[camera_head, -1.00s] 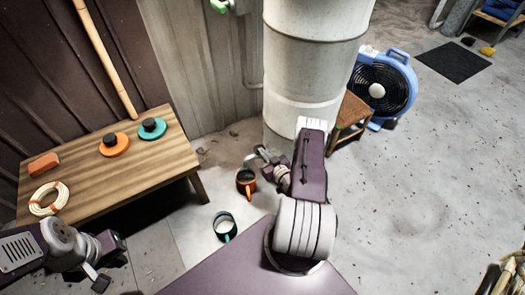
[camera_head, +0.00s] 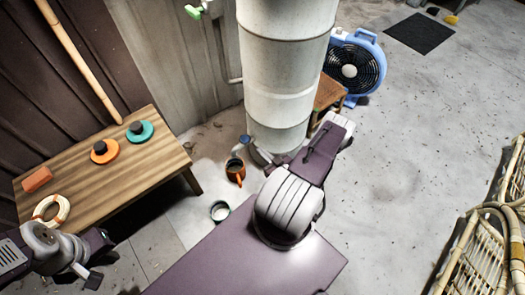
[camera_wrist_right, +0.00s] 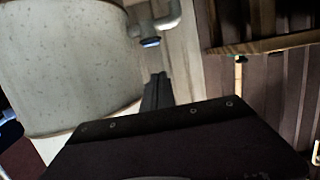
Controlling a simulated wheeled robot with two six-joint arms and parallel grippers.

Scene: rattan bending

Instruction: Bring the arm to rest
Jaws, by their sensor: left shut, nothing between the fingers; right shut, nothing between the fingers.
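My right arm (camera_head: 315,160) reaches forward over the floor beside the white column. Its gripper (camera_wrist_right: 158,85) shows in the wrist view as two dark fingers close together, empty, pointing toward the wall and a pale pipe (camera_wrist_right: 158,22) with a blue end. In the head view my right gripper is mostly hidden behind the arm. My left gripper (camera_head: 94,279) is at the lower left in the head view, shut and empty, in front of the wooden table (camera_head: 130,178).
The white column (camera_head: 285,65) stands close to my right arm. A blue fan (camera_head: 352,68) stands by a wooden stool (camera_head: 328,92). Rattan furniture (camera_head: 480,255) is at right; open floor lies between.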

